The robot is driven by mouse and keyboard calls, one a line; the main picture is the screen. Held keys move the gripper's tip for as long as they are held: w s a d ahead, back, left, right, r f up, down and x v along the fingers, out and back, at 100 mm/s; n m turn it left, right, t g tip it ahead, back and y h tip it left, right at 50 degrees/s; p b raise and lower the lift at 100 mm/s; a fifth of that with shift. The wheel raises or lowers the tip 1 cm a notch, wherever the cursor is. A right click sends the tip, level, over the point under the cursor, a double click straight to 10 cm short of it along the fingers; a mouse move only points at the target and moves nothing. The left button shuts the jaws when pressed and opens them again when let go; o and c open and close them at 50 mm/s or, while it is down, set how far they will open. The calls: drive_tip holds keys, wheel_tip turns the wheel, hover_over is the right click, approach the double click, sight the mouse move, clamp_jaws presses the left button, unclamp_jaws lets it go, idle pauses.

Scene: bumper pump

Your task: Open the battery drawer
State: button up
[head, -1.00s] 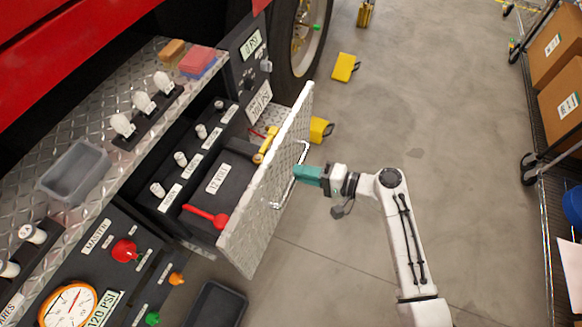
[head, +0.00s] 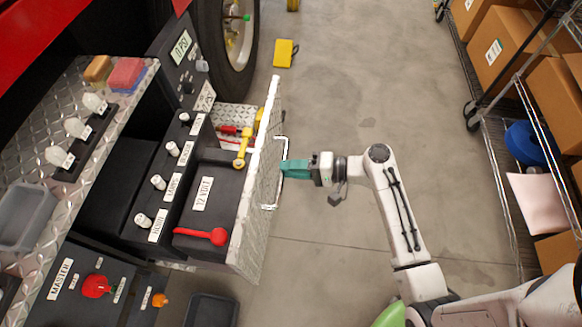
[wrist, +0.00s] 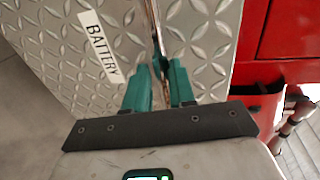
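The battery drawer is pulled out, with its diamond-plate front panel (head: 257,195) standing clear of the black console. Inside sits a black battery labelled 12 VOLT (head: 225,190), with a red clamp (head: 203,236) and a yellow clamp (head: 242,150). A pale bar handle (head: 284,150) runs along the outer face of the panel. My gripper (head: 286,169) has its teal fingers at the handle's middle. In the wrist view, the fingers (wrist: 160,85) sit either side of the handle bar (wrist: 156,30) and appear closed on it, beside the BATTERY label (wrist: 101,47).
Labelled switches (head: 158,182) line the console left of the drawer. A black bin (head: 212,310) is on the floor below. A yellow block (head: 286,53) lies near the wheel (head: 235,40). A wire shelf with boxes (head: 499,45) stands right. Floor between is open.

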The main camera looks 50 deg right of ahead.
drive_tip(key=shift+o, duration=1.4)
drive_tip(key=shift+d+f, duration=0.3)
drive_tip(key=shift+f, duration=0.05)
drive_tip(key=shift+o, duration=0.4)
drive_tip(key=shift+a+r, duration=0.1)
drive_tip(key=shift+r, duration=0.05)
drive_tip(key=shift+s, duration=0.1)
drive_tip(key=v, duration=1)
drive_tip(key=shift+s+d+b, duration=0.25)
drive_tip(key=shift+b, duration=0.1)
drive_tip(key=s+a+f+n+g+h, duration=0.55)
drive_tip(key=s+a+n+g, duration=0.2)
drive_tip(key=a+g, duration=0.2)
drive_tip(key=r+n+h, duration=0.1)
drive_tip(key=s+d+r+n+g+h, duration=0.1)
drive_tip(key=s+r+n+g+h, duration=0.1)
drive_tip(key=h, duration=0.1)
drive_tip(key=shift+s+d, duration=0.2)
